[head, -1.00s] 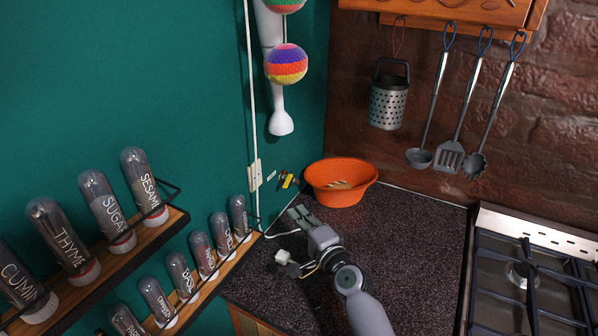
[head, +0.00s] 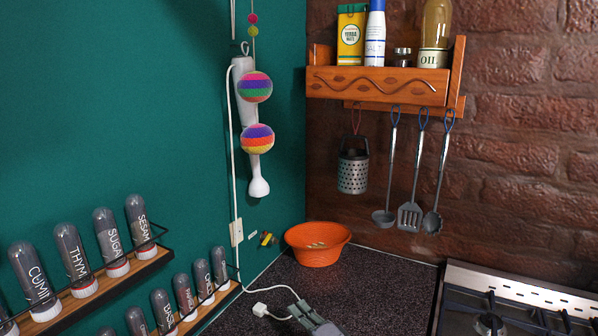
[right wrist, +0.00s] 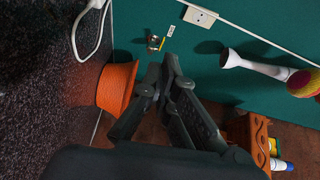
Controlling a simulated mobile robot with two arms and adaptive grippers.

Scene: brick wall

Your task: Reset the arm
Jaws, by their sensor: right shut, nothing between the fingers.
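My right gripper (head: 300,309) shows at the bottom of the head view, low over the dark speckled countertop (head: 370,290). In the right wrist view its fingers (right wrist: 164,75) are together with nothing between them. The orange bowl (head: 318,246) stands in the corner behind it, apart from the fingers, and also shows left of them in the right wrist view (right wrist: 117,87). Most of my right arm is below the edge of the head view. My left gripper is not in view.
A white plug and cord (head: 262,308) lie on the counter beside my right gripper. Spice racks (head: 110,279) line the left wall. A white blender (head: 257,178) and utensils (head: 410,215) hang on the walls. A stove (head: 500,305) is at the right.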

